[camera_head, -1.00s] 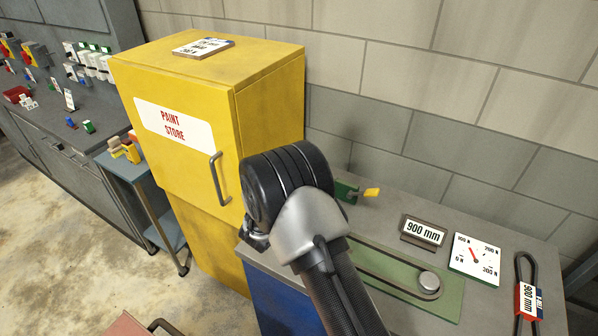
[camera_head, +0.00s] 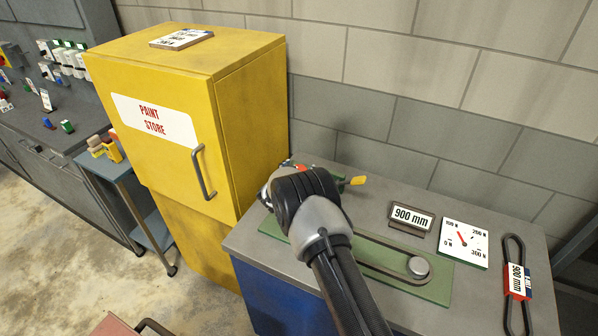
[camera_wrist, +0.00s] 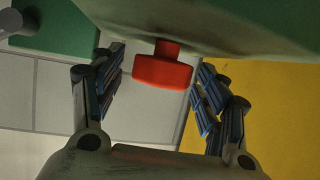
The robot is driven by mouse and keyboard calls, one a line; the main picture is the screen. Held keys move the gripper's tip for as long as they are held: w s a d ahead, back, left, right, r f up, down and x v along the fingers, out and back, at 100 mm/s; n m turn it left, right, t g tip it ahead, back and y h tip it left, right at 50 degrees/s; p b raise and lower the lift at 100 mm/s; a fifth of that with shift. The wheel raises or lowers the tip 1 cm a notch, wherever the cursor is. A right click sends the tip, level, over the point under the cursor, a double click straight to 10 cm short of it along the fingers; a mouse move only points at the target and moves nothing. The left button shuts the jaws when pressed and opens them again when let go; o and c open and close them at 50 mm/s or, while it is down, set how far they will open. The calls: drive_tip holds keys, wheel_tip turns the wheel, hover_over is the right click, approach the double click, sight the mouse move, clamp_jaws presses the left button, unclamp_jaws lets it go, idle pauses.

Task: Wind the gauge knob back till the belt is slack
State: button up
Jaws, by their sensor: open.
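A red knob (camera_wrist: 163,72) hangs from a short red stem under a greenish body in the wrist view. My gripper (camera_wrist: 160,76) is open, with one finger on each side of the knob; I see no grip on it.
A yellow paint store cabinet (camera_head: 180,160) stands close left of the bench. A 900 mm sign (camera_head: 409,220) stands behind the belt. A spare belt (camera_head: 516,280) lies at the right.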

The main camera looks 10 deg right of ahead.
drive_tip(key=shift+w+d+f, duration=0.1)
drive_tip(key=shift+w+d, duration=0.05)
drive_tip(key=shift+w, duration=0.1)
drive_tip(key=shift+c, duration=0.3)
drive_tip(key=c, duration=1)
drive_tip(key=shift+n+y+b, duration=0.3)
drive_tip(key=shift+b, duration=0.15)
